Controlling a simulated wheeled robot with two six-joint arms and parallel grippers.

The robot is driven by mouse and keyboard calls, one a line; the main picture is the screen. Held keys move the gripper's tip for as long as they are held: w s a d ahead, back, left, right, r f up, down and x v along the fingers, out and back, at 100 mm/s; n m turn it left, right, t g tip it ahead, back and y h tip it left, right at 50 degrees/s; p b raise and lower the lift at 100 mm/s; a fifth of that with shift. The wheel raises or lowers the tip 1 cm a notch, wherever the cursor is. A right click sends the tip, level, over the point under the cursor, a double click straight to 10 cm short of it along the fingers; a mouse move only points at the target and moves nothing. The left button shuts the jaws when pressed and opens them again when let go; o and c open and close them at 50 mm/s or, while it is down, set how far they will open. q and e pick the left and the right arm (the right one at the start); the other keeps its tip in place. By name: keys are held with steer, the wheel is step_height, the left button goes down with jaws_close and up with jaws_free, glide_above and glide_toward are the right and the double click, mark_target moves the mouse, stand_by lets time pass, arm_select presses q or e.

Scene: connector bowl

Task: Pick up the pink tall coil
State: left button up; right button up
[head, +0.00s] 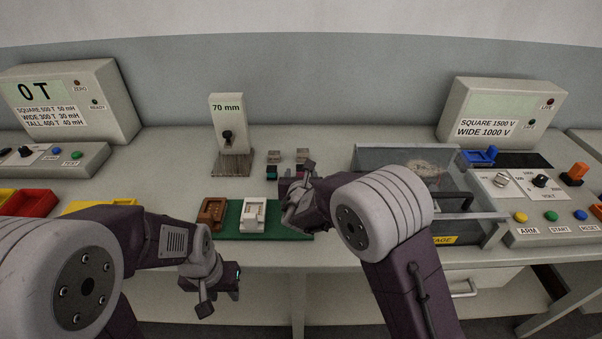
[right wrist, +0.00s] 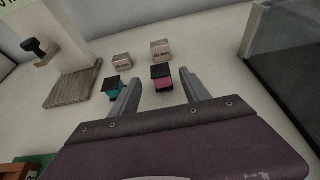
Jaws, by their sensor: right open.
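The pink coil (right wrist: 162,80), with a black top, stands on the table in the right wrist view. My right gripper (right wrist: 160,76) is open, with its two fingers apart and the coil showing between their tips. I cannot tell whether either finger touches it. In the head view my right gripper (head: 297,187) is over the table behind the green mat and largely hides the pink coil. My left gripper (head: 222,284) hangs low in front of the table edge, and its jaws are not clear.
A teal coil (right wrist: 113,87) stands just left of the pink one. Two small beige boxes, left (right wrist: 122,62) and right (right wrist: 160,50), sit behind. A 70 mm stand (head: 230,130) is to the left, a clear-walled case (head: 405,160) to the right, and a green mat (head: 233,232) in front.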

mark_target(301, 171)
steer(key=x, duration=0.5)
steer(key=shift+f, duration=0.1)
steer(key=shift+s, duration=0.1)
jaws_close()
steer(key=r, duration=0.2)
steer(key=r+p, duration=0.1)
steer(key=r, duration=0.1)
steer(key=shift+s+d+r, duration=0.2)
steer(key=shift+r, duration=0.15)
steer(key=s+d+r, duration=0.5)
steer(key=s+r, duration=0.1)
steer(key=s, duration=0.4)
